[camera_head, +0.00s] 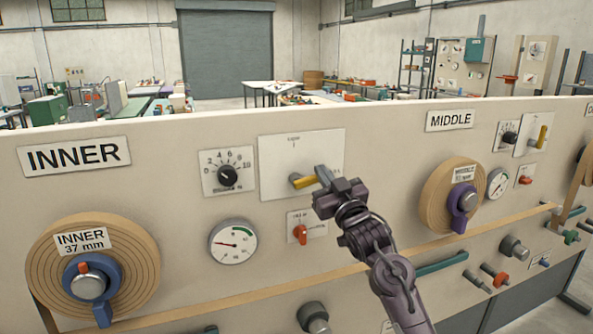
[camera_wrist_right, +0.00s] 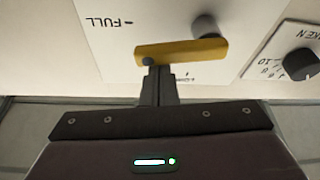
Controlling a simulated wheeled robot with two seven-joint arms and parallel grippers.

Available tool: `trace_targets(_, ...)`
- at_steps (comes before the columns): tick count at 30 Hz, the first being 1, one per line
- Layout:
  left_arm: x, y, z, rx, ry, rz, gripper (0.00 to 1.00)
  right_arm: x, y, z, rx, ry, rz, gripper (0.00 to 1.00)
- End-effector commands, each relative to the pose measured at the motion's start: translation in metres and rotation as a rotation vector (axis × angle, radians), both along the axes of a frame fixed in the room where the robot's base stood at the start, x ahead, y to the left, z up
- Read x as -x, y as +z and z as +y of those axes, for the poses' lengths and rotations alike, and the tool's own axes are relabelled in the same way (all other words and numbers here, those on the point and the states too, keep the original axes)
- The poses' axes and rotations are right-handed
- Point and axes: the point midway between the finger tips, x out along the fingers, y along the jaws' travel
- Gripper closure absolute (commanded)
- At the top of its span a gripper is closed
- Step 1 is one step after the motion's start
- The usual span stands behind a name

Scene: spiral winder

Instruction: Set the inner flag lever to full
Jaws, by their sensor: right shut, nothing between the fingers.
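The inner flag lever is a yellow bar (camera_head: 303,182) on a pale plate (camera_head: 272,155) right of the INNER dial. In the right wrist view the lever (camera_wrist_right: 183,51) lies nearly level, slightly tilted, with a grey round boss (camera_wrist_right: 205,26) beside it. The FULL mark (camera_wrist_right: 108,21) shows upside down on the plate, left of the lever. My right gripper (camera_head: 322,177) is at the lever's right end. In the wrist view its shut fingertips (camera_wrist_right: 158,70) are right by the lever's left end, with nothing between them. I cannot tell if they touch. My left gripper is out of view.
A numbered dial (camera_head: 227,176), a round gauge (camera_head: 233,242) and a red switch (camera_head: 301,234) sit close around the plate. The INNER roll (camera_head: 130,260) is at the lower left. The MIDDLE roll (camera_head: 437,190) is right of my right arm.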

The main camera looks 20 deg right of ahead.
Motion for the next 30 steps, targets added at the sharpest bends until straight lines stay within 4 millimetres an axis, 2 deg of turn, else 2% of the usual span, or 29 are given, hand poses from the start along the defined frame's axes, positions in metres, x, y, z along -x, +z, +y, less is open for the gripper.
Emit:
trace_targets(12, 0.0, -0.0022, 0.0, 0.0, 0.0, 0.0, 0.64, 0.0, -0.0096, -0.0033, -0.183, 0.0, 0.007, 1.0)
trace_targets(30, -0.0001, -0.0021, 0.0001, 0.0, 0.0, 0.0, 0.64, -0.0003, -0.011, -0.0038, -0.205, 0.001, 0.009, 1.0)
